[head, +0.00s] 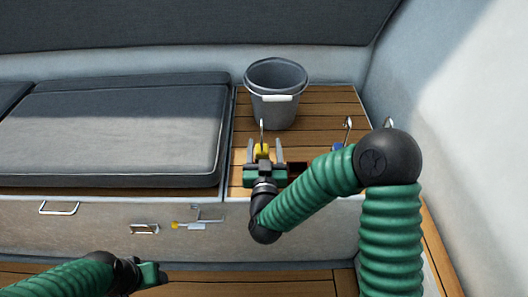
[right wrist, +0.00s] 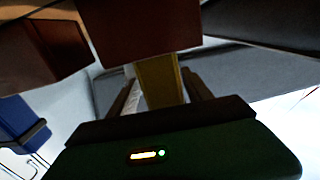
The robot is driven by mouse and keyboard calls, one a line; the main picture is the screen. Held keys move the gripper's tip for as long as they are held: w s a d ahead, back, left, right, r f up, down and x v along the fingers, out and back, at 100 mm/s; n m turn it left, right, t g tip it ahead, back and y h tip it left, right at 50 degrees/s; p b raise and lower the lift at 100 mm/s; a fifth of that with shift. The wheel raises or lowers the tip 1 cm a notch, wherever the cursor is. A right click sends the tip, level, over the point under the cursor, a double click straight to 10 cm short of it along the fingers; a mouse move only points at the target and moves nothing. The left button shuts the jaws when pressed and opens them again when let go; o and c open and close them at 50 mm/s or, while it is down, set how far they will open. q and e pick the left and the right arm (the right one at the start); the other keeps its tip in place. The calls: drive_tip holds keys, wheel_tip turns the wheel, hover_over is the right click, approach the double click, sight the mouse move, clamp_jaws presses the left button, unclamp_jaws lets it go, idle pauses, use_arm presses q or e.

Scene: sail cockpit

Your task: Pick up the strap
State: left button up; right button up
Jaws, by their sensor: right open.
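A yellow piece with a metal hook, probably a strap (head: 262,152), lies on the wooden seat top in front of the bucket. My right gripper (head: 265,148) is open, with one finger on each side of the yellow piece. In the right wrist view the yellow band (right wrist: 158,80) shows between the fingers; I cannot tell whether they touch it. A blue piece (head: 338,147) with a similar hook is to the right, partly behind my right arm. My left gripper (head: 154,273) is low at the left, away from these; its jaws are unclear.
A grey bucket (head: 276,92) stands behind the yellow piece. A dark red block (head: 298,169) is beside my right gripper. A grey cushion (head: 120,130) lies to the left. Latches and a handle (head: 58,208) are on the locker front. A white wall rises at the right.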

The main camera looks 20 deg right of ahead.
drive_tip(key=shift+s+r, duration=0.1)
drive_tip(key=shift+r, duration=0.05)
drive_tip(key=shift+s+a+r, duration=0.1)
drive_tip(key=shift+a+r, duration=0.05)
drive_tip(key=shift+a, duration=0.45)
drive_tip(key=shift+c, duration=0.7)
drive_tip(key=shift+a, duration=0.15)
drive_tip(key=shift+c, duration=1.2)
drive_tip(key=shift+d, duration=0.5)
clamp_jaws()
drive_tip(key=shift+a, duration=0.15)
drive_tip(key=shift+a, duration=0.1)
